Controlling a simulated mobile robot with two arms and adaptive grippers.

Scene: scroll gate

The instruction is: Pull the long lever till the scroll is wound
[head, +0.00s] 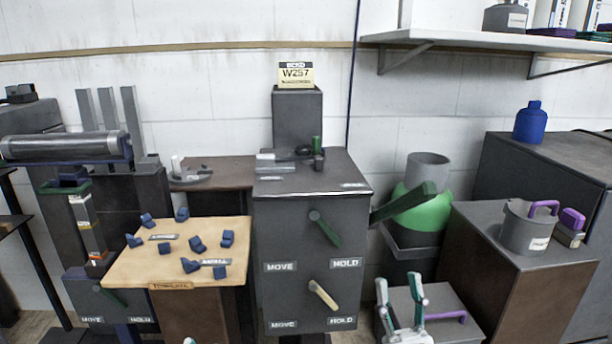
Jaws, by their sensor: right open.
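A long dark green lever (405,202) sticks out to the right from the side of the dark cabinet (296,215), sloping up. Two shorter handles are on the cabinet front: a green one (325,229) and a cream one (322,295), each with MOVE and HOLD labels. A grey horizontal roller (65,147), perhaps the scroll, sits at the far left; how far it is wound I cannot tell. My right gripper (402,292) is open and empty at the bottom, below and apart from the long lever.
A wooden board (180,250) with several blue pieces stands left of the cabinet. A green round vessel (422,217) is behind the long lever. A low grey box (456,309) with a purple handle is beside my right gripper. A brown cabinet (515,270) bears a grey pot (524,230).

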